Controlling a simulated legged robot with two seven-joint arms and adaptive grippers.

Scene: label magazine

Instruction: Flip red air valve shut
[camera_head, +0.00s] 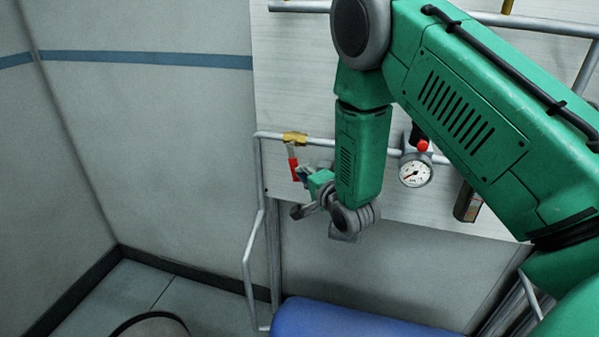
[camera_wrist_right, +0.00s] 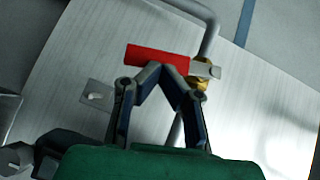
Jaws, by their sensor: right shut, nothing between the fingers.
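The red valve handle (camera_head: 293,170) hangs down from a brass valve body (camera_head: 294,139) on a thin grey pipe, roughly across the pipe's line. In the wrist view the red handle (camera_wrist_right: 152,57) spans the picture's upper middle, with the brass body (camera_wrist_right: 202,72) at its right end. My right gripper (camera_head: 303,176) is beside the handle's lower part, and its fingertips (camera_wrist_right: 154,71) meet, shut and empty. The tips overlap the handle's edge in the wrist view; I cannot tell if they touch it. My left gripper is not in view.
A pressure gauge (camera_head: 415,171) with a red knob (camera_head: 422,145) is right of my forearm. The pipe (camera_head: 247,255) bends down the panel's left edge. A pale panel (camera_head: 290,75) is behind. A blue rounded object (camera_head: 350,320) is below. Open floor lies at left.

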